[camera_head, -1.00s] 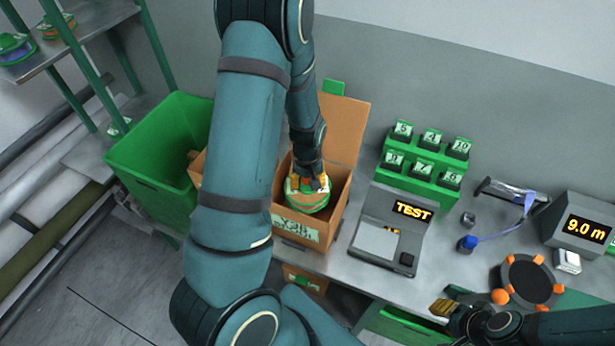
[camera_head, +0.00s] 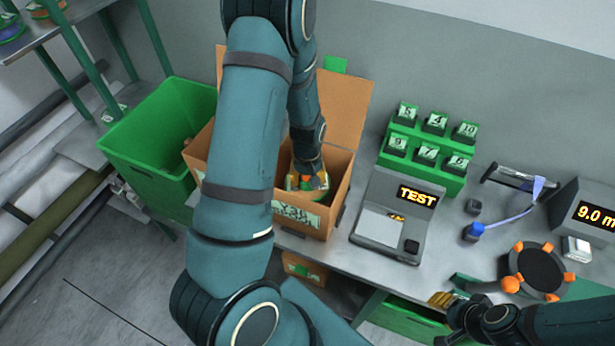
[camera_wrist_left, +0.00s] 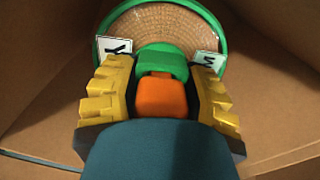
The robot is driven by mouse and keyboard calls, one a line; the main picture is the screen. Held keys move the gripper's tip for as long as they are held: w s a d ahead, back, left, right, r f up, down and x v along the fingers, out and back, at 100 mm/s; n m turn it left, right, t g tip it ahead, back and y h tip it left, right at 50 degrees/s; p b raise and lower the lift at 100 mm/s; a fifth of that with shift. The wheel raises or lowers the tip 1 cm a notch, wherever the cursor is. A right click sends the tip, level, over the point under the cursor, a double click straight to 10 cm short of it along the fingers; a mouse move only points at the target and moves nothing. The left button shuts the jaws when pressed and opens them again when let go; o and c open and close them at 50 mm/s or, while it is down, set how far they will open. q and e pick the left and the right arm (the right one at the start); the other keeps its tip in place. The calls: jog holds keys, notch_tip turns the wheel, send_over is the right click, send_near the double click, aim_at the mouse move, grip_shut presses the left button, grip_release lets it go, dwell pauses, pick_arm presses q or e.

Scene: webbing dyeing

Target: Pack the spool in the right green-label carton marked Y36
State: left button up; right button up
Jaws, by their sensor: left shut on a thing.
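The spool (camera_head: 292,183) has green rims and tan webbing and sits low inside the right carton (camera_head: 339,190), a brown box with its flap up. The carton's front label (camera_head: 297,214) is pale green and seems to read Y36. My left gripper (camera_head: 309,181) reaches down into this carton, shut on the spool. In the left wrist view the yellow fingers flank an orange and green hub, with the green-rimmed spool (camera_wrist_left: 165,27) beyond and cardboard walls around.
A green bin (camera_head: 150,165) stands to the left. My left arm hides much of another carton (camera_head: 197,158). Right of the carton are a TEST device (camera_head: 392,222), a green rack of numbered blocks (camera_head: 424,158), and a black round fixture with orange knobs (camera_head: 538,270).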

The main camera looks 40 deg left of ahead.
pick_arm(q)
jog(key=shift+f+b, duration=1.85)
jog(key=shift+f, duration=0.65)
jog(key=shift+f+b, duration=0.75)
jog(key=shift+f, duration=0.25)
jog(key=o, duration=1.3)
notch_tip(320, 180, up, 12)
